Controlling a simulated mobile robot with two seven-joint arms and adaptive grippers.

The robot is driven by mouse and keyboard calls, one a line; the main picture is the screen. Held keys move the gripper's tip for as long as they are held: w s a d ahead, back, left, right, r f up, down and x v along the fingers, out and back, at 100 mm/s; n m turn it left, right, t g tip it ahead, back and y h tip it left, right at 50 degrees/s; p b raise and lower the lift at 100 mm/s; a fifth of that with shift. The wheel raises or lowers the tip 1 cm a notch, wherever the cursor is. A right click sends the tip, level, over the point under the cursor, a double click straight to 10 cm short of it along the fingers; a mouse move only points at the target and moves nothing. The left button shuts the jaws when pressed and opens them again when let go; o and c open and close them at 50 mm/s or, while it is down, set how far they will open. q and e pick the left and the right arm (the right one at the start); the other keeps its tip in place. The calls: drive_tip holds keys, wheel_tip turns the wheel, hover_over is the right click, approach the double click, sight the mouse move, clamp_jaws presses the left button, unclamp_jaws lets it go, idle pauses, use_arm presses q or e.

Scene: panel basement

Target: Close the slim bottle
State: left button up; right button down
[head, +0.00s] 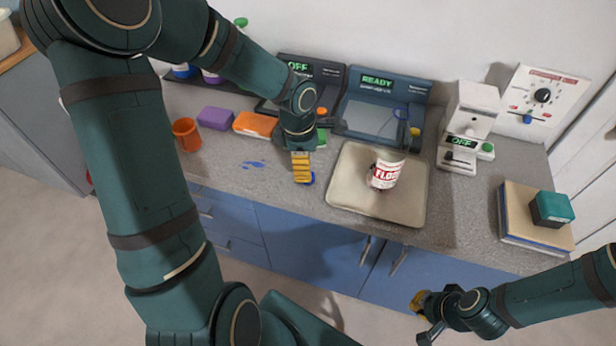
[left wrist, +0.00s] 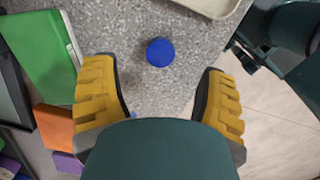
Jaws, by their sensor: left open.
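A blue round cap (head: 309,178) lies on the grey counter (head: 290,215) in front of my left gripper (head: 302,172). In the left wrist view the blue cap (left wrist: 160,52) shows between and beyond the two yellow fingers of the left gripper (left wrist: 160,105), which is open and empty. A white container with red lettering (head: 387,172) stands on the beige tray (head: 345,205); I cannot tell whether it is the slim bottle. Bottles (head: 212,76) at the back left are partly hidden by my left arm. My right gripper (head: 428,302) is low in front of the counter; its opening is unclear.
An orange cup (head: 187,134), a purple block (head: 215,118) and an orange block (head: 255,124) stand left of my left gripper. A device reading READY (head: 383,105) stands behind the tray. A teal box (head: 552,208) on a stack is at the right.

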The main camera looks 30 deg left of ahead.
use_arm(q)
drive_tip(key=shift+d+f+b, duration=0.2)
drive_tip(key=shift+f+b, duration=0.45)
drive_tip(key=shift+f, duration=1.95)
drive_tip(key=c, duration=0.8)
drive_tip(key=shift+c, duration=0.2)
